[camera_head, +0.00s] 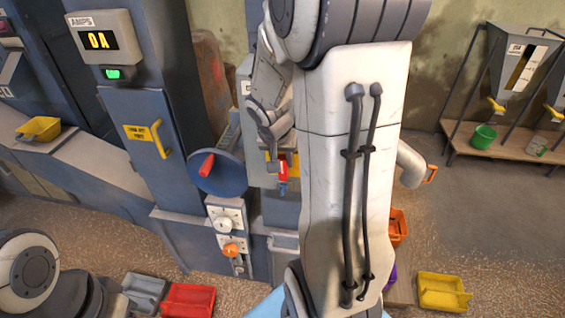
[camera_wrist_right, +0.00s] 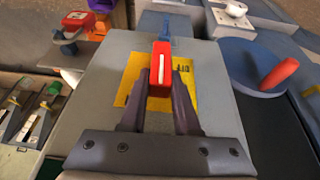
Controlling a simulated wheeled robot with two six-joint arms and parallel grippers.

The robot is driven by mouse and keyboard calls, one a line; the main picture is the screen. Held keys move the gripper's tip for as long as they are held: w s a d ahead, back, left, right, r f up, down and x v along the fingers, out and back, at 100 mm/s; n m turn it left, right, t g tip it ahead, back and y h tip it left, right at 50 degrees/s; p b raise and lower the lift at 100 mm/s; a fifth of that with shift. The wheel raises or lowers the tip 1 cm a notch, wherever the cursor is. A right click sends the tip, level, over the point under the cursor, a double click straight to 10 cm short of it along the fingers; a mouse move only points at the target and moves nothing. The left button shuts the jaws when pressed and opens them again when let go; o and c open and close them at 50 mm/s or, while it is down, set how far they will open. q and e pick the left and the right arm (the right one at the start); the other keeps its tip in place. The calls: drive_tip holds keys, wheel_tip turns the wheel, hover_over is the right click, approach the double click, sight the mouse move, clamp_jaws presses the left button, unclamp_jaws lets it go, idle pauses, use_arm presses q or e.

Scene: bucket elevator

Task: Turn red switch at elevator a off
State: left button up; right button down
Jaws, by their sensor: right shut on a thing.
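The red switch (camera_head: 283,172) is a red lever with a pale stripe, in front of a yellow label plate on a grey box. It also shows in the right wrist view (camera_wrist_right: 161,62), where part of the plate's dark lettering shows beside it. My right gripper (camera_head: 284,158) is at the switch. In the right wrist view its two dark fingers (camera_wrist_right: 160,88) are closed on the lever from both sides. My left gripper is out of view; only part of the left arm shows at lower left.
A blue wheel (camera_head: 219,176) with a red handle stands left of the switch box, above white and orange knobs. Red (camera_head: 187,301) and yellow (camera_head: 443,292) bins lie on the floor. My right arm hides the middle.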

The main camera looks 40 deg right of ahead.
drive_tip(key=shift+w+a+f+n+g+h+b, duration=0.45)
drive_tip(key=shift+n+g+h+b, duration=0.3)
drive_tip(key=shift+g+h+b, duration=1.1)
drive_tip(key=shift+w+a+f+n+g+h+b, duration=0.25)
drive_tip(key=shift+f+n+g+h+b, duration=0.35)
drive_tip(key=shift+g+h+b, duration=1.4)
drive_tip(key=shift+w+a+f+n+g+h+b, duration=0.35)
drive_tip(key=shift+n+g+h+b, duration=0.5)
drive_tip(key=shift+g+h+b, duration=0.9)
drive_tip(key=shift+d+f+h, duration=0.1)
drive_tip(key=shift+h, duration=0.5)
drive_tip(key=c, duration=0.6)
unclamp_jaws()
drive_tip(key=shift+s, duration=0.1)
drive_tip(key=shift+c, duration=0.2)
